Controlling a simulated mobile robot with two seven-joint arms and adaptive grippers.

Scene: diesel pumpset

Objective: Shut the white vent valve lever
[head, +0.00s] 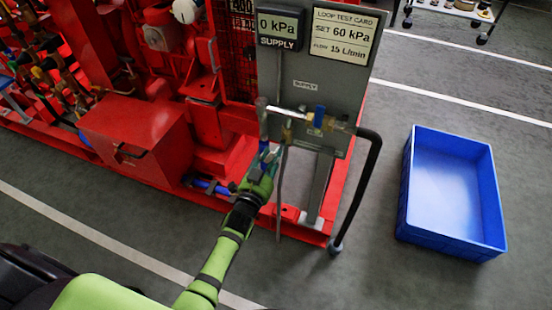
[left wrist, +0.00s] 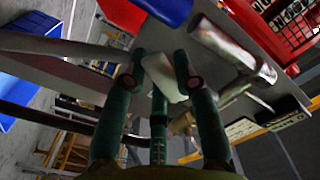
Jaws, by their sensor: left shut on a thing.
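The white vent valve lever (left wrist: 163,78) shows in the left wrist view as a pale piece between my left gripper's (left wrist: 161,70) green fingers. The fingers are closed around it. In the head view my left gripper (head: 266,160) is at the lower left edge of the grey panel (head: 300,80), below the pipework, and it hides the lever there. The lever's exact angle cannot be told. My right gripper is not in view.
A brass valve with a blue lever (head: 320,116) sits on the panel front, and a black hose (head: 360,190) bends down from it. The supply display (head: 277,26) reads 0 kPa; the test card (head: 343,32) reads SET 60 kPa. A blue crate (head: 408,200) stands right.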

